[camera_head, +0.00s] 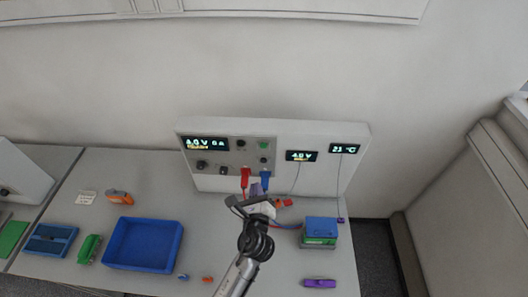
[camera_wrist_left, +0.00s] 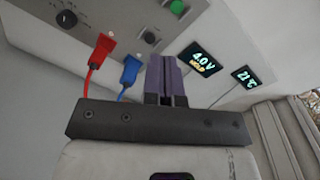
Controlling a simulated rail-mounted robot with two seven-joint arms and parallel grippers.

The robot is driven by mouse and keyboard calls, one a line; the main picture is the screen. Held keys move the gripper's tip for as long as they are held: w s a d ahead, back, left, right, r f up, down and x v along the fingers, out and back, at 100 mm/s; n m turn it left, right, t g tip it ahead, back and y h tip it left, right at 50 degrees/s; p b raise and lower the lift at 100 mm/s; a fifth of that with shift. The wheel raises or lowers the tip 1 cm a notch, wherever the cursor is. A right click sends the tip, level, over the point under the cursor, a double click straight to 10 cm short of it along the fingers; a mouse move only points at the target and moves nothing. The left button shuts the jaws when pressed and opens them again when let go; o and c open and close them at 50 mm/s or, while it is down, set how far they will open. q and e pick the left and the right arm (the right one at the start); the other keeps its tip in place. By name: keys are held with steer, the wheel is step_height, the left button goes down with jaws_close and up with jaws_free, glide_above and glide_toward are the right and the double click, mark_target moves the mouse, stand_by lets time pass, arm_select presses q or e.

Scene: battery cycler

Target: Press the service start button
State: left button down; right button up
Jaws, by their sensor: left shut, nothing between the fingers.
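The cycler (camera_head: 360,135) is a white box at the back of the bench with a grey control panel. A green button (camera_head: 263,146) sits at the panel's upper right; it also shows at the top edge of the left wrist view (camera_wrist_left: 177,6). I cannot read a label on it. My left gripper (camera_head: 257,187) is in front of the panel, below the green button and apart from it. In the left wrist view its purple fingers (camera_wrist_left: 163,62) are together and empty, pointing up the panel. My right gripper is not in view.
A red plug (camera_head: 245,177) and a blue plug (camera_head: 266,177) stick out of the panel close to my fingers. A battery (camera_head: 320,231) stands to the right with cables. A blue tray (camera_head: 120,262) lies left. Displays show 4.0 V and 21 °C.

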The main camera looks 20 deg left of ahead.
arm_select(q)
steer(key=m, duration=0.4)
steer(key=d+r+m+t+h, duration=0.1)
steer(key=m, duration=0.1)
steer(key=shift+w, duration=0.15)
glide_toward(264, 146)
steer(key=x, duration=0.6)
steer(key=shift+f, duration=0.1)
steer(key=shift+x, duration=0.75)
